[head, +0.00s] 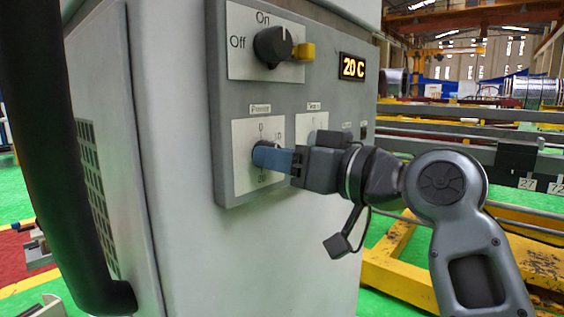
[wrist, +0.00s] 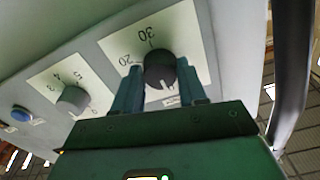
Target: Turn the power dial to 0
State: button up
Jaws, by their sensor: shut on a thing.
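The power dial (wrist: 160,68) is a round black knob on a white plate (wrist: 190,38). In the wrist view, the plate's 20 and 30 marks are readable. A pale mark on the knob faces the lower edge of that view, away from the 30; the number there is hidden. My gripper (wrist: 158,78) has one blue finger on each side of the knob and is shut on it. In the head view my gripper (head: 272,158) reaches the lower left plate (head: 243,143) from the right. Its fingers cover most of the dial there.
An On/Off switch (head: 271,46) with a yellow tab (head: 303,52) sits above. A smaller grey dial (wrist: 73,99) and a blue button (wrist: 21,114) lie beside the power dial.

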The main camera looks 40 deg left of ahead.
jog(key=shift+f, duration=0.2)
jog(key=o, duration=1.1)
jog(key=shift+r, duration=0.1)
jog(key=shift+c, duration=0.2)
jog(key=shift+d, duration=0.1)
jog(key=d+p, duration=0.1)
jog(key=d, duration=0.6)
jog(key=shift+s+d, duration=0.3)
